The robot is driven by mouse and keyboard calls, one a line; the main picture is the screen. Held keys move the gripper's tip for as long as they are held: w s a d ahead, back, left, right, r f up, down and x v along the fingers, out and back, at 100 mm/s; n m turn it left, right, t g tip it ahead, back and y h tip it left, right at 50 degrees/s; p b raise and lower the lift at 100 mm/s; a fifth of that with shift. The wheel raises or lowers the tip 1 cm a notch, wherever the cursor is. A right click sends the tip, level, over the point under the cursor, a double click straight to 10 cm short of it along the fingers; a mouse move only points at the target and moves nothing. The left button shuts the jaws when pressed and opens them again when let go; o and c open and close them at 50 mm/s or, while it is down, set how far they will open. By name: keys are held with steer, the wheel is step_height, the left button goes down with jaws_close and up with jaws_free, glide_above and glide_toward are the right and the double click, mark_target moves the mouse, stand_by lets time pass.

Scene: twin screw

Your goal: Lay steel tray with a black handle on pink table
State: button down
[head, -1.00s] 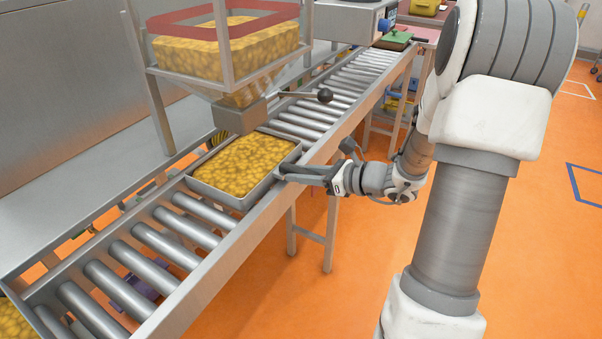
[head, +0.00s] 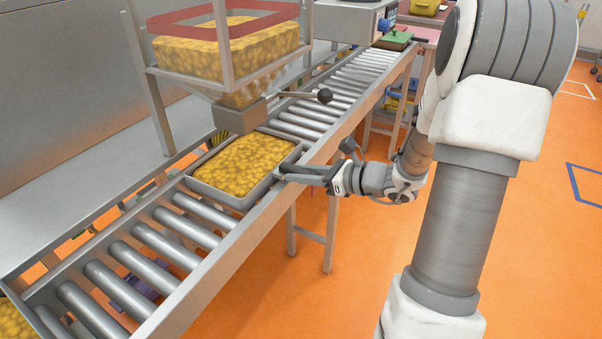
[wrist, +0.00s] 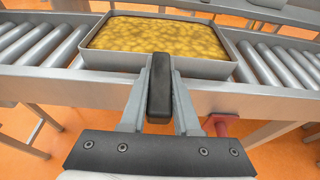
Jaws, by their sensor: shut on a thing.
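The steel tray (head: 232,199) is full of yellow, potato-like pieces. It lies level on the roller conveyor, just in front of the hopper's outlet. In the wrist view the tray's near wall (wrist: 115,61) faces me, with its black handle (wrist: 160,88) sticking out towards me. My gripper (head: 290,172) reaches in from the right over the conveyor's side rail. In the wrist view its fingers (wrist: 160,105) are shut on the black handle, one on each side. The pink table (head: 427,36) shows only in part at the far end of the conveyor, partly behind my arm.
The roller conveyor (head: 195,234) runs from lower left to upper right. A hopper (head: 240,118) of yellow pieces and a black-knobbed lever (head: 324,96) stand over it. A green-topped thing (head: 396,40) is at the far end. The orange floor (head: 375,270) right of the conveyor is open.

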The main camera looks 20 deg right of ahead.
steer(key=shift+r, duration=0.25)
steer(key=shift+r+p, duration=1.7)
steer(key=shift+r, duration=0.1)
steer(key=shift+d, duration=0.1)
steer(key=shift+s+d+p, duration=0.2)
steer(key=shift+s+d, duration=0.55)
steer(key=shift+s, duration=0.25)
steer(key=shift+s+d+p, duration=0.2)
steer(key=shift+s+d, duration=0.5)
steer(key=shift+s, duration=0.25)
steer(key=s+d+p, duration=0.2)
steer(key=s+d, duration=0.8)
steer(key=s, duration=0.3)
steer(key=shift+s+d, duration=0.2)
